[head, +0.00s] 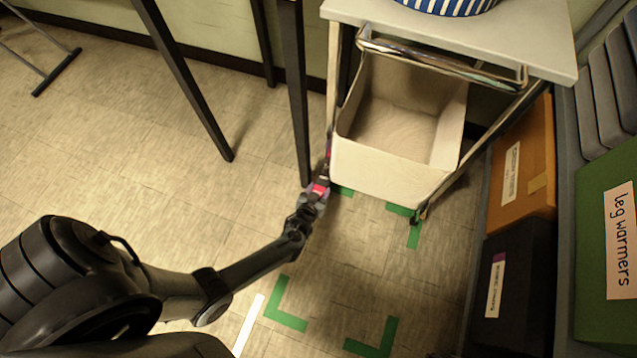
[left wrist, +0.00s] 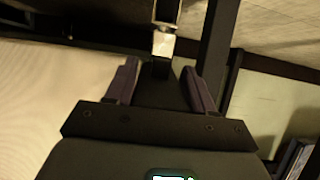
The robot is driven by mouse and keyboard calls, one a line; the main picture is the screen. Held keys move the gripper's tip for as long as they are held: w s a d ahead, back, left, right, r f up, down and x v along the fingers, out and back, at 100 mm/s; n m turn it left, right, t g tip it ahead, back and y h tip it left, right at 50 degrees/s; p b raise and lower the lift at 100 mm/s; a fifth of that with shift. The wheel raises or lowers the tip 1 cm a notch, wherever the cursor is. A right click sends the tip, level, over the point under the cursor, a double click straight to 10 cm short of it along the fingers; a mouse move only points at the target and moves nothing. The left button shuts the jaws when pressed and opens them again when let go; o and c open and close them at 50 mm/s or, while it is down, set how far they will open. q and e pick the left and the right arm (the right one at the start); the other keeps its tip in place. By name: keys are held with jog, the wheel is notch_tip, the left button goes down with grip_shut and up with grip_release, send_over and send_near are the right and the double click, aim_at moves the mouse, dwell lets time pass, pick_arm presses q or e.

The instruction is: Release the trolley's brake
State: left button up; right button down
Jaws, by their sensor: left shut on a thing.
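The trolley stands at the top middle of the head view, with a pale top (head: 540,45), a chrome push handle (head: 440,62) and a cream bin (head: 385,165) below. My left gripper (head: 322,180) is low at the trolley's front left leg, beside the bin's corner. In the left wrist view, the fingers of my left gripper (left wrist: 162,88) are shut on a dark part, apparently the brake lever (left wrist: 158,92), below a bright metal leg (left wrist: 164,40). The lever is too small to make out in the head view. My right gripper is not in view.
A dark table leg (head: 298,100) stands close left of my left gripper. Green corner marks (head: 285,308) lie on the floor in front of the trolley. Shelving with an orange box (head: 520,165), a black box (head: 497,290) and a green box (head: 608,250) borders the right.

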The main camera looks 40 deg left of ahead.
pick_arm(q)
jog(key=o, duration=1)
jog(key=shift+w, duration=0.1)
jog(key=shift+c, duration=0.2)
jog(key=shift+r, duration=0.1)
jog(key=p+v, duration=0.6)
jog(key=v, duration=0.4)
jog(key=shift+s, duration=0.4)
jog(key=shift+r, duration=0.1)
